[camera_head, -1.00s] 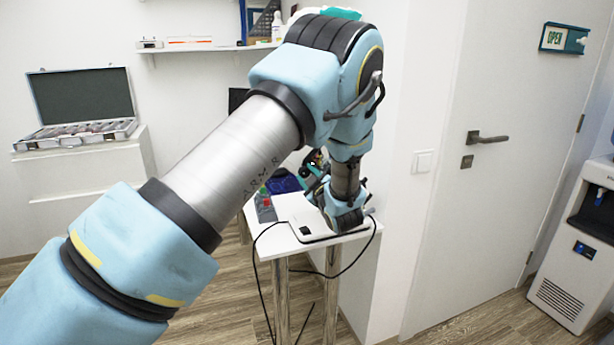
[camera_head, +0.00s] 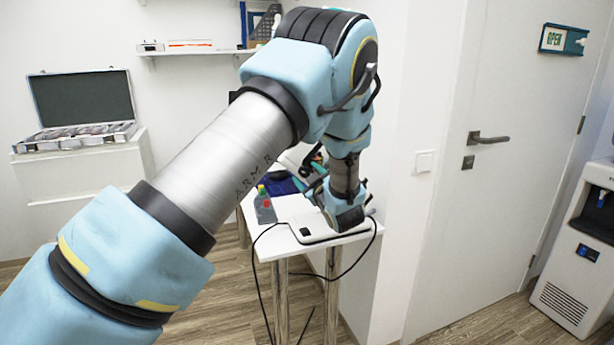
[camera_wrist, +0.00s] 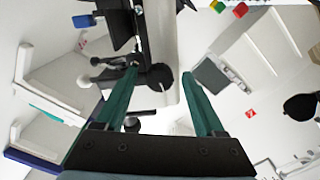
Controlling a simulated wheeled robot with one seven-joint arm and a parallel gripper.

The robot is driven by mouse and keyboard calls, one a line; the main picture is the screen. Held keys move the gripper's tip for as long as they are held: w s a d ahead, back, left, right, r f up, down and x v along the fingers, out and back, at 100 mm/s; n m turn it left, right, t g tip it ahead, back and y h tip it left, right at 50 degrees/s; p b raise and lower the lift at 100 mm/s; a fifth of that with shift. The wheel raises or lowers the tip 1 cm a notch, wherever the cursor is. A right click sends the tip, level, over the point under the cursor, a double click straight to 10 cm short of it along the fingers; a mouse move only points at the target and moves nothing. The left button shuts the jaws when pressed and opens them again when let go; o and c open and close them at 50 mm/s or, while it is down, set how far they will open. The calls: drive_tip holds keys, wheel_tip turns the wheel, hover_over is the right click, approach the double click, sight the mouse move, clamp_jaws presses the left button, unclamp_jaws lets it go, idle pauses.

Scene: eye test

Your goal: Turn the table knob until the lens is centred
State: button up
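In the wrist view, the two green fingers of my gripper (camera_wrist: 160,76) are apart. A dark rounded part (camera_wrist: 159,77), possibly the table knob, shows between their tips. I cannot tell whether either finger touches it. A black instrument body (camera_wrist: 122,28) rises beyond it. In the head view, my gripper end is low over a white instrument base (camera_head: 310,230) on a small white table. My wrist hides the fingers, the knob and most of the instrument there. The lens cannot be made out, nor whether it is centred.
The small table (camera_head: 283,241) stands against a wall corner. A grey bottle with a red and green top (camera_head: 264,207) stands on its left side. A black cable (camera_head: 257,275) hangs around the table. Open floor lies in front. A door (camera_head: 490,180) and water dispenser (camera_head: 585,250) are at right.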

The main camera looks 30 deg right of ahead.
drive_tip(key=s+a+b, duration=0.1)
drive_tip(key=s+b, duration=0.2)
drive_tip(key=s, duration=0.7)
drive_tip(key=shift+s+a, duration=0.15)
drive_tip(key=shift+s, duration=0.2)
drive_tip(key=w+a+f+m+g, duration=0.2)
drive_tip(key=w+a+g, duration=0.25)
drive_tip(key=a, duration=0.45)
drive_tip(key=w+a+f+m+g, duration=0.1)
drive_tip(key=w+a+m+g, duration=0.15)
drive_tip(key=w+a, duration=0.45)
drive_tip(key=s+a+f+m+g+y, duration=0.1)
drive_tip(key=s+a+g, duration=0.3)
drive_tip(key=s+a, duration=0.5)
drive_tip(key=s+a+f+m+g+y, duration=0.1)
drive_tip(key=s+a+g, duration=0.4)
drive_tip(key=s+a, duration=0.5)
drive_tip(key=a, duration=0.8)
drive_tip(key=shift+s+a, duration=0.15)
drive_tip(key=shift+s, duration=0.1)
